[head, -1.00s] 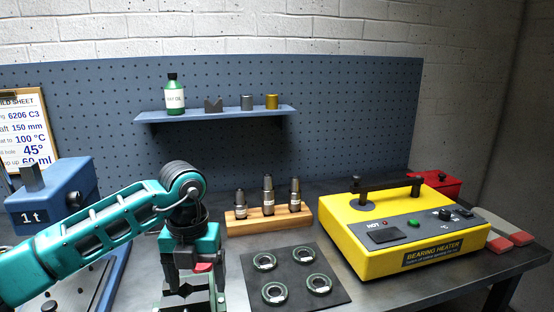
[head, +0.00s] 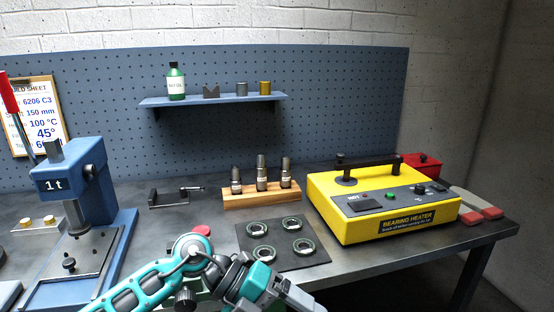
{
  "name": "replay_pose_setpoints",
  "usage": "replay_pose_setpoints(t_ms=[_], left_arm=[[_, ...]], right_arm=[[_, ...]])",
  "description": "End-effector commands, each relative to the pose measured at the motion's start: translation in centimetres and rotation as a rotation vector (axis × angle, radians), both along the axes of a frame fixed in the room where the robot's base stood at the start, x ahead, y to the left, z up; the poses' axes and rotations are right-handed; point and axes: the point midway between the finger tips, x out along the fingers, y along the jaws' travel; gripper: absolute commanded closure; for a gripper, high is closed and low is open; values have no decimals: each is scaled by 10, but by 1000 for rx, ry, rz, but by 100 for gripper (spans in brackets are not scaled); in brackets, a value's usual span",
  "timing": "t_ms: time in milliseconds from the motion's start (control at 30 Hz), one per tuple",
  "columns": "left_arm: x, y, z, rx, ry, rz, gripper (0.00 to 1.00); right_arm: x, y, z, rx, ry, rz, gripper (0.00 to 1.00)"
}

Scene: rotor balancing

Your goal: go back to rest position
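My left arm comes in at the bottom left, over the bench's front area. Its teal links bend at a joint and run down to the right. The grey end at my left gripper (head: 298,297) is at the bottom edge, in front of the dark mat. Its fingertips are cut off or hidden, so I cannot tell whether it is open or holds anything. My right gripper is not in view.
A dark mat (head: 283,260) holds several bearings. Behind it stands a wooden block (head: 262,198) with dark tools. A yellow bearing heater (head: 335,205) is at right, a blue press (head: 95,170) at left. A red-topped item (head: 202,230) is partly hidden behind my arm.

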Motion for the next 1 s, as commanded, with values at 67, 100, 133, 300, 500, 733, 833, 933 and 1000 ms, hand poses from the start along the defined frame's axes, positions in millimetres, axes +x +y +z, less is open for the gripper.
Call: replay_pose_setpoints(t_ms=[67,100,133,300,500,733,833,933,1000], left_arm=[[-14,-22,14,-236,90,73,19],[-16,-27,23,-346,131,126,19],[-16,-30,29,-425,163,171,19],[4,-13,48,-794,360,515,19],[32,56,5,-1018,620,1058,19],[-2,151,-116,-950,958,1721,19],[-35,177,-160,-854,1084,1924,19],[-67,193,-190,-762,1180,2057,19],[-82,199,-203,-716,1225,2113,19]], right_arm=[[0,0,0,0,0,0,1],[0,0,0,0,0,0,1],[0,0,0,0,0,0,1],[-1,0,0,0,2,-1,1],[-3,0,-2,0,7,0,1],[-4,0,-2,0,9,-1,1],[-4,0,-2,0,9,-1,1],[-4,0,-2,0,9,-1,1],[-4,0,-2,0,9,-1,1]])
